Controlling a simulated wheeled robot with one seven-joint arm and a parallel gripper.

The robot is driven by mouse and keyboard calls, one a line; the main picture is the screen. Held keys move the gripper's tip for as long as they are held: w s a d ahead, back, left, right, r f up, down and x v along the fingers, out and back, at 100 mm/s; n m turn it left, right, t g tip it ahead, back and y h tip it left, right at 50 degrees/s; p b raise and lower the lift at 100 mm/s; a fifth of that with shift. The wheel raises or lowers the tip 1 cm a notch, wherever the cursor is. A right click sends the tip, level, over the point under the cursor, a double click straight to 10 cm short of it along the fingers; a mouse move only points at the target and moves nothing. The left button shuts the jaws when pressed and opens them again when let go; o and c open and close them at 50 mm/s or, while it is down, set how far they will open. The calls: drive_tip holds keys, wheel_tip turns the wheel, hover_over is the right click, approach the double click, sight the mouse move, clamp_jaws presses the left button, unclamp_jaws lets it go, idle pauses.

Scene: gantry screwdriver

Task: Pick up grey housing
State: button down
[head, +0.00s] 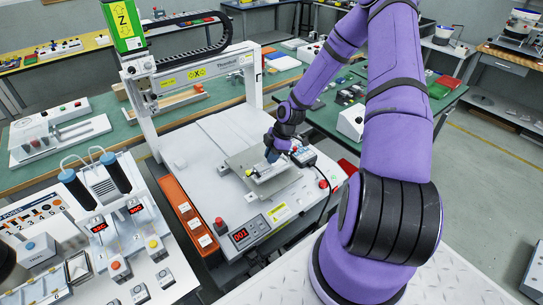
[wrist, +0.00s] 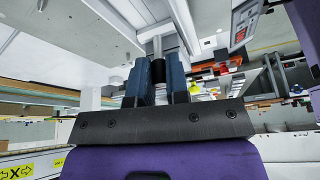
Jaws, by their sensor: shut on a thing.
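My gripper (head: 272,157) is low over the grey fixture (head: 238,160) on the white gantry machine's bed. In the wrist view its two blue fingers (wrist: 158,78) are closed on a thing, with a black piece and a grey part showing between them. The light grey housing (head: 265,172) is right under the fingertips in the head view, small and partly covered by the gripper. Whether it touches the fixture or is clear of it, I cannot tell.
The gantry frame (head: 190,78) with its green screwdriver unit (head: 122,22) stands behind and left of my gripper. An orange strip (head: 186,218) and a control box (head: 250,232) lie at the bed's front left.

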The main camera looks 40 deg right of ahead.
drive_tip(key=shift+f, duration=0.3)
drive_tip(key=c, duration=1.5)
unclamp_jaws()
drive_tip(key=shift+f, duration=0.1)
drive_tip(key=shift+c, duration=0.2)
drive_tip(key=o, duration=0.4)
drive_tip(key=shift+o, duration=0.2)
